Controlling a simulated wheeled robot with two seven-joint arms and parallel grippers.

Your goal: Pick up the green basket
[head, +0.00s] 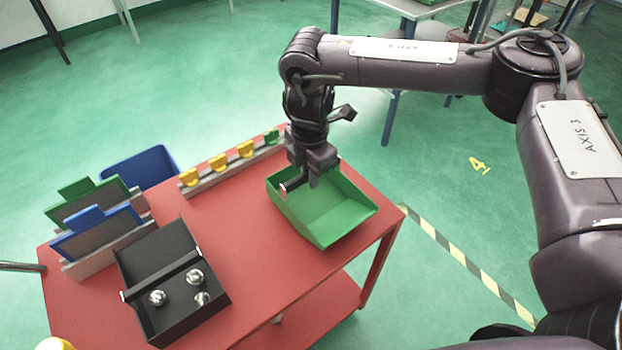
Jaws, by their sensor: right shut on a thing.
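The green basket (335,222) is an open, shallow bin near the right end of the red table. It looks slightly tilted, and I cannot tell whether it touches the tabletop. My right gripper (301,186) comes down from above and is shut on the basket's rear left wall. The fingers partly hide that wall. My left gripper is not in view.
A black tray (165,325) with a few shiny metal balls sits at the red table's (235,235) front left. Green and blue panels (98,232) stand in holders at left. A rail with yellow clips (220,163) runs along the back, near a blue bin (140,166).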

